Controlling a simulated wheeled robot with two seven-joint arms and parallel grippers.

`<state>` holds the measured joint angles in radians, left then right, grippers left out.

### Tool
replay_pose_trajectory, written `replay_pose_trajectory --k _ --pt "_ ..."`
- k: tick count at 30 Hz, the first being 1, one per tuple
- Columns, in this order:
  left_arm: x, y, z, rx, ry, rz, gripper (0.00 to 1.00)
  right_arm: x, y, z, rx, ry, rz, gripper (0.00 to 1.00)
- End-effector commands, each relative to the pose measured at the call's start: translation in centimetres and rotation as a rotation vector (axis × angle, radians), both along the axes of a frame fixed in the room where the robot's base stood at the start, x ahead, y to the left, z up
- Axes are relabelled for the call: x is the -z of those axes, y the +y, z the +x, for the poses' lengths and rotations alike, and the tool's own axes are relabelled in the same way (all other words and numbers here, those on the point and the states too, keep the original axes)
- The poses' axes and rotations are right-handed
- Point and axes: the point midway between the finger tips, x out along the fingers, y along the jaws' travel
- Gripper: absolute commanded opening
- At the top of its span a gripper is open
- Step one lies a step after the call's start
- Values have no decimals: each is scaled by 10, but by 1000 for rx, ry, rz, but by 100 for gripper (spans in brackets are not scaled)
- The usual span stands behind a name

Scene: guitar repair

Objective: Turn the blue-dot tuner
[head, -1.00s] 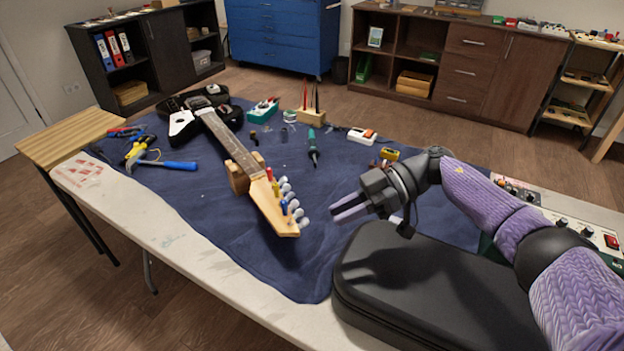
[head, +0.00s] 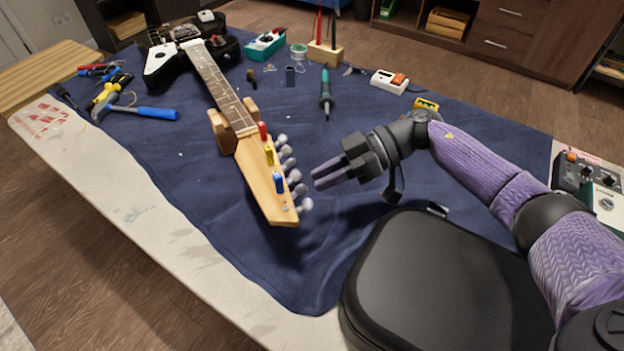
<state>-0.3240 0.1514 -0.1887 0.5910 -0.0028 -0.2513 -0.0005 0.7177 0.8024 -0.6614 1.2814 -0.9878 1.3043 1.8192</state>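The guitar's wooden headstock (head: 262,184) points toward me. It bears a red marker (head: 262,131), a yellow marker (head: 268,154) and a blue marker (head: 279,183). Several silver tuner knobs (head: 289,163) line its right edge. A knob (head: 299,190) sits just right of the blue marker; I see no blue dot on the knob itself. My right gripper (head: 314,178) is a little right of these knobs, its fingers pointing left at them, apart from them. Its fingers lie close together and nothing shows between them. My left gripper is out of view.
The neck rests on a wooden support (head: 222,131) on the blue mat (head: 200,215). A black case (head: 440,285) lies under my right arm. The mat left of the headstock is clear.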

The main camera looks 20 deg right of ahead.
Motion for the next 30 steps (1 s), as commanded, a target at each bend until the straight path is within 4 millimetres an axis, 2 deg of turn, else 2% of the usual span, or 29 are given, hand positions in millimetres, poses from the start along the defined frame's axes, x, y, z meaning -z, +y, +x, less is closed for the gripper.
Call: replay_pose_trajectory --k 3,5,13,17,30 --pt "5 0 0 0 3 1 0 9 18 0 -3 1 2 24" --pt "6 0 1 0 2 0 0 10 22 1 0 2 1 24" --pt "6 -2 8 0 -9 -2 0 11 25 1 0 1 -1 24" --pt "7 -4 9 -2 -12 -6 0 11 25 1 0 1 -1 0" --pt "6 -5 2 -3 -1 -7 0 10 25 2 -9 -15 0 0"
